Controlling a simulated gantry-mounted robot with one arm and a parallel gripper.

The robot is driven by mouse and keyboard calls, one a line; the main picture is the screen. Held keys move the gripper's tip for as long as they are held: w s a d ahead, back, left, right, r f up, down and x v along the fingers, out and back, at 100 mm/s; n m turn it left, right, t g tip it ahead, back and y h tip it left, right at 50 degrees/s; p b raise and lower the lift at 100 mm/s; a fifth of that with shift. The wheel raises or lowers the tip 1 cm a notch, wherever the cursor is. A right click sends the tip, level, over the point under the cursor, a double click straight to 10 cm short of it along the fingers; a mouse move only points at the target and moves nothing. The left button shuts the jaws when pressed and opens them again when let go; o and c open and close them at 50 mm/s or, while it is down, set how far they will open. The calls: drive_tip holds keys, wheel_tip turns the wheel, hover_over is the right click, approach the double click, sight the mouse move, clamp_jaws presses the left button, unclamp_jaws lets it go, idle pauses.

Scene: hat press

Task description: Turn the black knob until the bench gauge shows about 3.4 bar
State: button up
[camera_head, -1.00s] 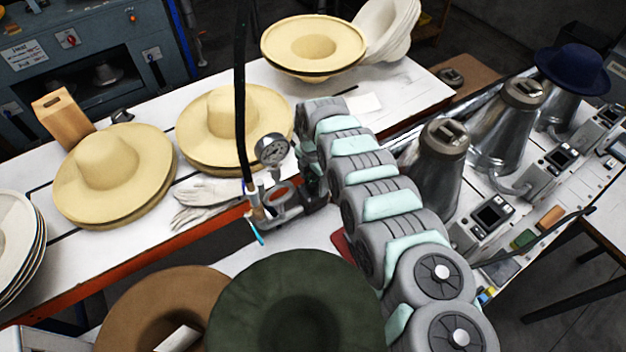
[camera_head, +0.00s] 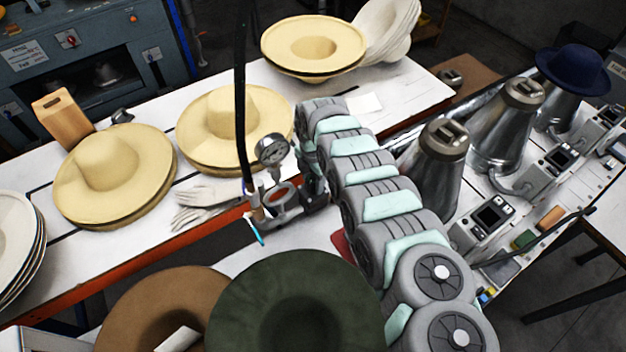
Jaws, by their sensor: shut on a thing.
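The bench gauge (camera_head: 272,149) is a small round dial on a metal fitting at the edge of the white bench; its needle is too small to read. Below it is a metal ring-shaped bracket (camera_head: 282,195). My gripper (camera_head: 308,180) is at the end of my grey and mint arm, just right of the gauge and fitting. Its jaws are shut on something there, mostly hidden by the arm. The black knob cannot be made out clearly; it appears to be at the jaws.
Straw hats (camera_head: 115,175) and white gloves (camera_head: 205,204) lie left of the gauge. A black upright hose (camera_head: 240,95) hangs close beside it. Metal cones (camera_head: 436,170) stand right of my arm. Green (camera_head: 295,305) and brown (camera_head: 150,300) hats are in front.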

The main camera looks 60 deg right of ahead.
drive_tip(key=shift+r+m, duration=0.1)
drive_tip(key=shift+m, duration=0.2)
drive_tip(key=shift+m+p, duration=0.5)
drive_tip(key=shift+p, duration=0.15)
drive_tip(key=m+p, duration=0.1)
drive_tip(key=m, duration=0.2)
drive_tip(key=shift+w, duration=0.1)
drive_tip(key=m, duration=0.4)
drive_tip(key=shift+p, duration=0.4)
drive_tip(key=m, duration=0.3)
drive_tip(key=shift+m, duration=0.4)
drive_tip(key=m+b, duration=0.1)
drive_tip(key=m, duration=0.1)
drive_tip(key=m+b, duration=0.1)
drive_tip(key=m, duration=0.1)
drive_tip(key=m+b, duration=0.1)
drive_tip(key=m, duration=0.1)
drive_tip(key=shift+f, duration=0.25)
drive_tip(key=m+b, duration=0.2)
drive_tip(key=m, duration=0.2)
drive_tip(key=shift+r+m+b, duration=0.1)
drive_tip(key=shift+m+b, duration=0.8)
drive_tip(key=shift+m, duration=0.4)
